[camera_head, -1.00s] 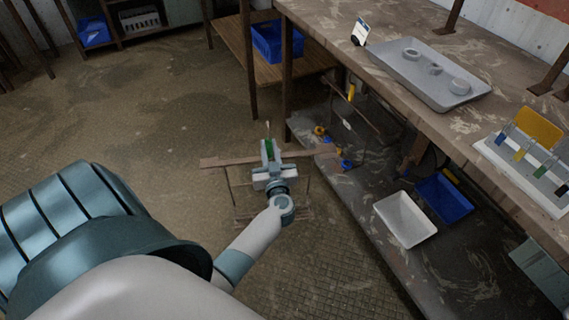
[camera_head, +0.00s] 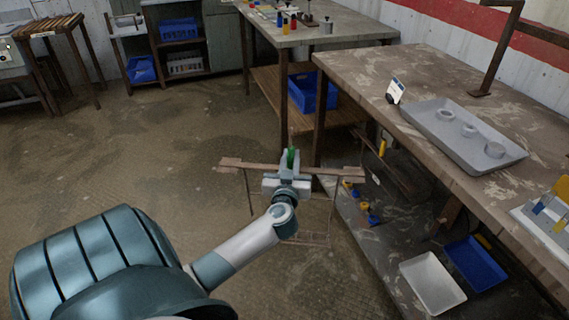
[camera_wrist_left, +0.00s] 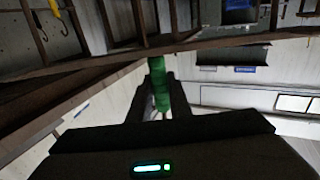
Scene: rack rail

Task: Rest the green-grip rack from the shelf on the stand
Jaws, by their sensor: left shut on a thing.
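The green-grip rack is a wooden bar (camera_head: 237,163) with a thin wire-like frame hanging below it. My left gripper (camera_head: 290,163) is shut on its green grip, which stands up between the fingers. The rack hangs level over the floor, apart from the bench. In the left wrist view the green grip (camera_wrist_left: 159,85) sits between the dark fingers, with the bar crossing beyond it. A slatted wooden stand (camera_head: 48,27) is at the far upper left; I cannot tell whether it is the task's stand. My right gripper is out of view.
The lower shelf (camera_head: 385,235) under the workbench (camera_head: 400,75) is close on the right. It holds a yellow-grip rack (camera_head: 382,148), a white bin (camera_head: 432,282) and a blue bin (camera_head: 474,262). A second table (camera_head: 320,38) stands beyond. Floor is open to the left.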

